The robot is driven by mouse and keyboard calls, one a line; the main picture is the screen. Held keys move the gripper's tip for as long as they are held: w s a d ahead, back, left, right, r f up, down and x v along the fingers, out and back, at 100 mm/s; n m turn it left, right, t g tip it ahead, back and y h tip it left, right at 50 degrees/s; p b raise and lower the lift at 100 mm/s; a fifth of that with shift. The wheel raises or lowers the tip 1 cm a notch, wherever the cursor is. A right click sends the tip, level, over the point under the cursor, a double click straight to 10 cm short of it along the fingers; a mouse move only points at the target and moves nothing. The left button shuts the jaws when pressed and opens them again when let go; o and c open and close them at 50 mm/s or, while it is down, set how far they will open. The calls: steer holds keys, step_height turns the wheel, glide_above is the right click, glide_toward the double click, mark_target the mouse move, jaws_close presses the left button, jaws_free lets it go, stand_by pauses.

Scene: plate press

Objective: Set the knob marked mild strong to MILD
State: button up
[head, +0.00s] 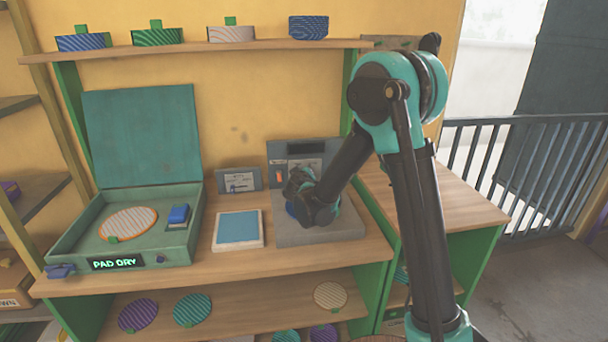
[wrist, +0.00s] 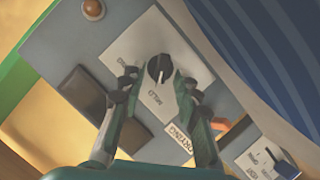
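The dark round knob (wrist: 159,68) sits on a white label plate (wrist: 125,48) in the wrist view. A white pointer mark on the knob points toward the bottom of the picture, roughly toward a printed word that looks like MILD. Another word at the plate's left is too blurred to read. My gripper (wrist: 158,78) is open, with one fingertip on each side of the knob and a visible gap at each side. In the head view my gripper (head: 318,208) is low at the grey machine (head: 292,236) and hides the knob.
The machine's upright panel (head: 284,150) stands behind my gripper. An orange switch (wrist: 220,125) and a dark rectangle (wrist: 82,93) lie near the plate. A large blue striped round (wrist: 265,50) is at the right. A blue-topped pad (head: 238,228) and an open green case (head: 75,238) are left.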

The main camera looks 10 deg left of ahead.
steer(key=shift+s, duration=0.1)
steer(key=v, duration=1.2)
steer(key=shift+a, duration=0.15)
stand_by(1.0)
